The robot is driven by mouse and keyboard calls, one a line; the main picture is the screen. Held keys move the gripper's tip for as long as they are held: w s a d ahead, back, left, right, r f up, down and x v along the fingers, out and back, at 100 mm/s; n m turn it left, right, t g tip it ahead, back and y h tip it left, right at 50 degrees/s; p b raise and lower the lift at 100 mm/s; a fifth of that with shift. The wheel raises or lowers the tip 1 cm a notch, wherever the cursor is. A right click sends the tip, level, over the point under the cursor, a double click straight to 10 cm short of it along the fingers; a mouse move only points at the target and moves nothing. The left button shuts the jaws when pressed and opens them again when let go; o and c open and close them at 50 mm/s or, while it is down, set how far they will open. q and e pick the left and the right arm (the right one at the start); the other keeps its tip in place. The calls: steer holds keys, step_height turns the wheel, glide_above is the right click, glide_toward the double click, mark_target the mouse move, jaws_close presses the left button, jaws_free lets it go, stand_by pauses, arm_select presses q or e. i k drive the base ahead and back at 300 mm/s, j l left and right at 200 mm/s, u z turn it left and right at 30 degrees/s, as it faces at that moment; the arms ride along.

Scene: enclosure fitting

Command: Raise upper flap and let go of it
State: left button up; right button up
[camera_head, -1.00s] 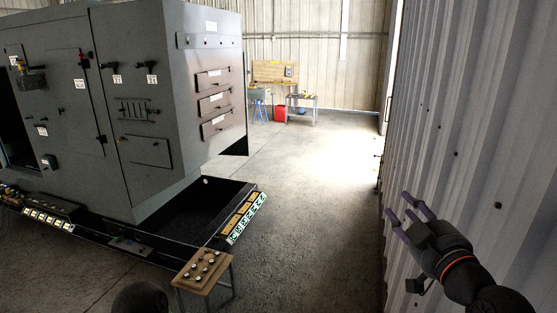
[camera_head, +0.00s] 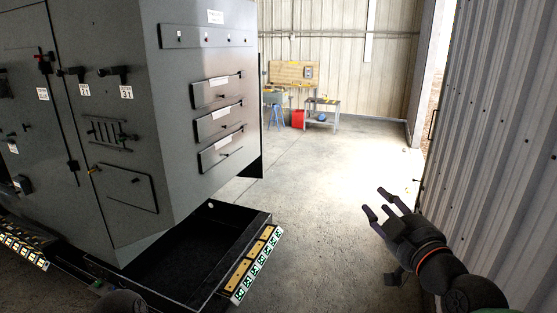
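The grey enclosure (camera_head: 180,60) fills the left of the view. Three flaps lie one above another on its right-hand face: the upper flap (camera_head: 210,92), the middle flap (camera_head: 212,126) and the lower flap (camera_head: 214,155). All three look down against the face, each with a small dark handle. My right gripper (camera_head: 377,203) is at the right, its fingers spread and empty, well apart from the flaps. My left gripper is out of view; a dark rounded part shows at the bottom edge.
A black tray-like base (camera_head: 150,262) with a strip of labelled pieces (camera_head: 256,264) juts out below the enclosure. A corrugated wall (camera_head: 500,130) stands close on the right. Open floor (camera_head: 320,200) lies between. A workbench (camera_head: 322,106) and red bin (camera_head: 298,118) stand far back.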

mark_target(210, 92)
steer(key=i+l+z, duration=0.15)
steer(key=i+z, duration=0.15)
steer(key=i, duration=0.65)
steer(key=i+z, duration=0.3)
steer(key=i, duration=0.7)
steer(key=i+j+u, duration=0.15)
steer(key=i+u, duration=0.9)
steer(key=u, duration=0.15)
steer(key=i+l+u, duration=0.25)
steer(key=u, duration=0.15)
steer(key=i+u, duration=0.65)
steer(key=i, duration=0.3)
